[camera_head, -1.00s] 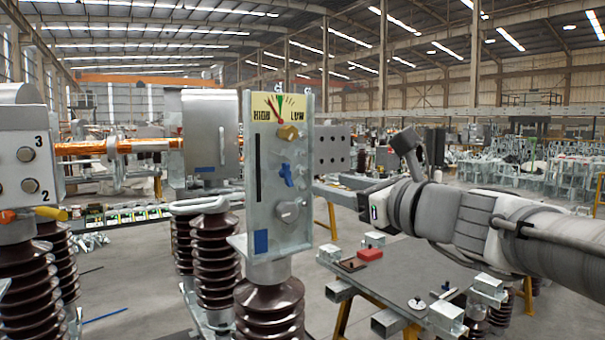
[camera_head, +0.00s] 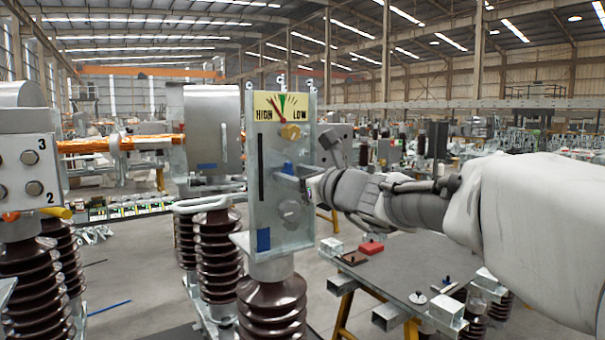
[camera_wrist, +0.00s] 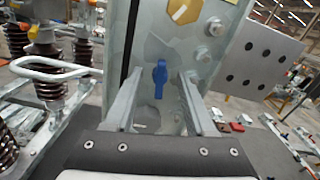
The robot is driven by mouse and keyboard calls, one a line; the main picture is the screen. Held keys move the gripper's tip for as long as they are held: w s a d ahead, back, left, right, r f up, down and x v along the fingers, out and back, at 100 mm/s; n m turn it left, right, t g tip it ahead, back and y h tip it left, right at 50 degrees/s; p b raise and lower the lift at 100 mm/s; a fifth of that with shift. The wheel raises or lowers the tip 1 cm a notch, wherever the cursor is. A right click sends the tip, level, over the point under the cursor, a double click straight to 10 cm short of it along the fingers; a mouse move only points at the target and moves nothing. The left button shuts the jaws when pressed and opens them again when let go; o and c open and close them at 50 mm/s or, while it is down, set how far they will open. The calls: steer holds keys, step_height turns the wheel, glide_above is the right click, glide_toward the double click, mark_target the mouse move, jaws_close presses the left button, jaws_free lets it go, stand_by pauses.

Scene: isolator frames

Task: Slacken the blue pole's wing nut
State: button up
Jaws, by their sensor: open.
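The blue wing nut (camera_head: 288,168) is on the front of an upright grey panel (camera_head: 262,210) with a HIGH/LOW dial (camera_head: 281,106) at its top. The dial's red needle leans toward HIGH, left of the green mark. In the wrist view the blue wing nut (camera_wrist: 160,77) stands roughly upright between my finger tips. My gripper (camera_wrist: 160,92) is open, with one finger on each side of the nut and a gap on both sides. In the head view my gripper (camera_head: 296,177) reaches the panel from the right and partly covers the nut.
A yellow knob (camera_head: 290,132) sits above the nut and a grey knob (camera_head: 290,211) below it. A box with numbered bolts (camera_head: 25,165) stands at left.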

jaws_close()
steer(key=shift+f+b, duration=0.1)
steer(key=shift+b, duration=0.2)
